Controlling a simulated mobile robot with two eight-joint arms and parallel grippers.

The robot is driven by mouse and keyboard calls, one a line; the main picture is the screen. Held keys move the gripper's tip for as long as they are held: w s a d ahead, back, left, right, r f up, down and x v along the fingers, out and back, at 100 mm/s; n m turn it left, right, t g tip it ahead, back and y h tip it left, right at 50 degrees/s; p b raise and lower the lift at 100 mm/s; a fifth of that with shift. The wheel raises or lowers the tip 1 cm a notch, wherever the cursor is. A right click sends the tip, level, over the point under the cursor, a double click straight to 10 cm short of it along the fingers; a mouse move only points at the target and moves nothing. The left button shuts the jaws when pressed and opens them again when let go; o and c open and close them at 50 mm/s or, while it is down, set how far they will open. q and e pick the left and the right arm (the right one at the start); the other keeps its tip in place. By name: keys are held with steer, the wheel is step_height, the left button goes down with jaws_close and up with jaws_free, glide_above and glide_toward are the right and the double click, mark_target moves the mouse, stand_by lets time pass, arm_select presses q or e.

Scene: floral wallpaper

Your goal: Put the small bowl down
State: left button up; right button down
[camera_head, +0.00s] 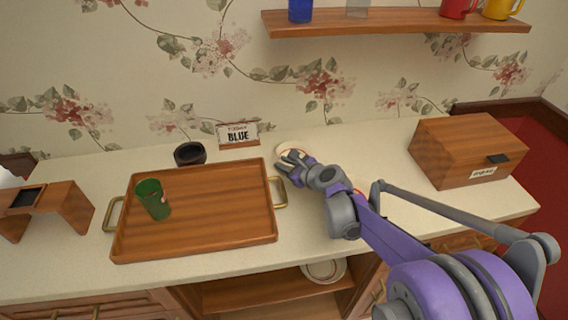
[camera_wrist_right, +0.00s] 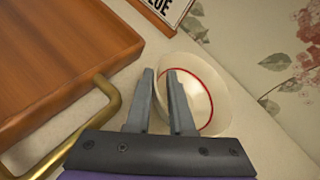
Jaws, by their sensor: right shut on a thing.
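The small bowl (camera_head: 291,148) is cream-white with a red ring inside. It is at the back of the counter, right of the tray and the BLUE sign. My right gripper (camera_head: 293,160) is shut on its near wall. In the right wrist view the bowl (camera_wrist_right: 211,72) shows beyond the gripper (camera_wrist_right: 165,80), its wall between the two fingers. The bowl is at or just above the countertop; I cannot tell if it touches. My left gripper is not in view.
A wooden tray (camera_head: 197,238) with brass handles holds a green cup (camera_head: 152,198). A dark bowl (camera_head: 190,154) and the BLUE sign (camera_head: 238,134) stand behind it. A wooden box (camera_head: 460,150) is at right. A red-edged dish (camera_head: 358,185) is partly hidden by my right arm.

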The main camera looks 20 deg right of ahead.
steer(key=shift+f, duration=0.2)
steer(key=c, duration=0.8)
jaws_free()
steer(key=shift+r, duration=0.1)
